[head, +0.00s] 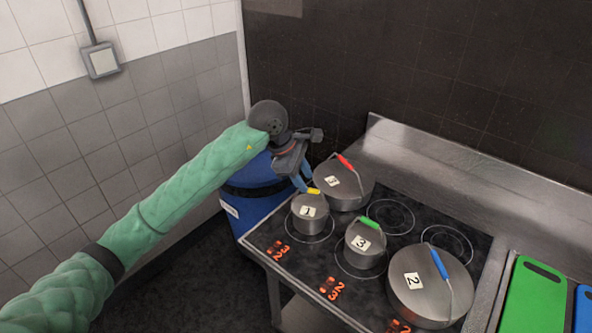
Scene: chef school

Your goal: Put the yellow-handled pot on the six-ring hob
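The yellow-handled pot (309,217) is a small steel pot with a label 1. It appears to stand on the front-left ring of the black six-ring hob (303,255). Its yellow handle (314,191) is at the top. My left gripper (304,185) comes in from the left, with its fingers down right at the yellow handle. The fingers overlap in this view, so I cannot tell whether they are closed on the handle. My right gripper is not in view.
Also on the hob are a red-handled pot (345,191), a green-handled pot (365,250) and a large blue-handled pot (430,290). Two back rings (391,217) are bare. A blue barrel (262,205) stands left of the hob. A green board (535,298) lies right.

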